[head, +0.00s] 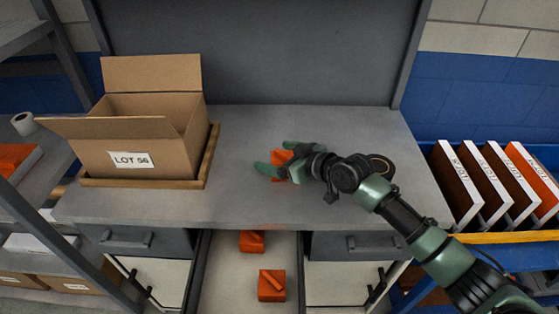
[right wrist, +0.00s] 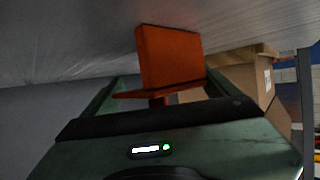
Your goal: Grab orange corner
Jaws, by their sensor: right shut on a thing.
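My right gripper (head: 276,158) is over the grey worktop near its middle, fingers pointing left. It is shut on an orange corner (head: 281,158), mostly hidden by the fingers in the head view. In the right wrist view this orange corner (right wrist: 168,58) shows an upright plate and a flat flange between the fingers. I cannot tell whether it touches the worktop. Two more orange corners lie in the open drawer below, one near the back (head: 252,241) and one nearer the front (head: 271,285). My left gripper is not in view.
An open cardboard box (head: 190,147) marked LOT 56 stands in a wooden tray (head: 211,158) on the worktop's left. White and orange panels (head: 457,185) stand in a rack at the right. The open drawer (head: 225,285) juts out at the front. The worktop's back middle is clear.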

